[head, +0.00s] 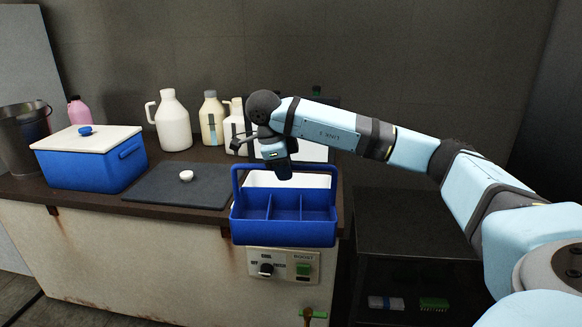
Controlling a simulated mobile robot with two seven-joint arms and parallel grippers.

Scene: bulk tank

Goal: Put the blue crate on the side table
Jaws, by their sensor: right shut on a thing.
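The blue crate (285,228) is an open caddy with three compartments and a raised handle, in the middle of the head view. It hangs upright at the front edge of the counter, in front of the control panel. My right gripper (284,172) is shut on the top bar of its handle; the fingertips are partly hidden. The side table (415,240) is black and lower than the counter, to the right of the crate. My right arm passes above it. My left gripper is not in view.
The counter (190,214) holds a blue box with a white lid (95,165), a dark mat (165,196) with a small white knob, and several jugs (172,120). Brushes (433,304) lie on the side table's lower shelf. The visible part of its top is clear.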

